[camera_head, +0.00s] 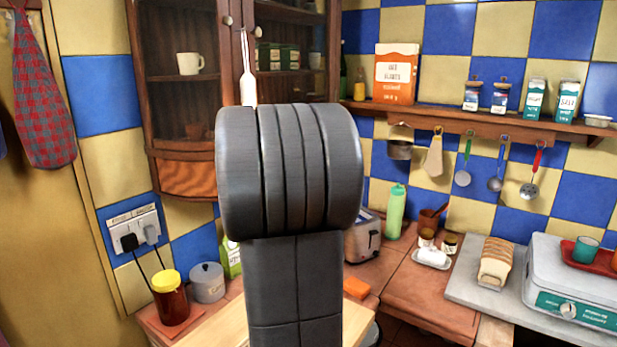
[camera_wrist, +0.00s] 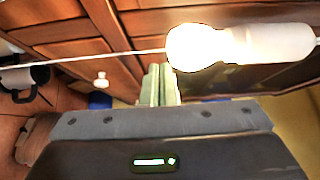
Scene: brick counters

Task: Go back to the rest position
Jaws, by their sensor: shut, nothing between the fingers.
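My gripper (camera_wrist: 160,120) shows in the wrist view as a wide dark grey body along the bottom, slightly tilted, with a small lit green-edged indicator.
A white lamp bulb (camera_head: 248,88) hangs on a cord just above my arm; it glows in the wrist view (camera_wrist: 200,47). A glass-fronted wooden cabinet (camera_head: 180,125) is behind.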

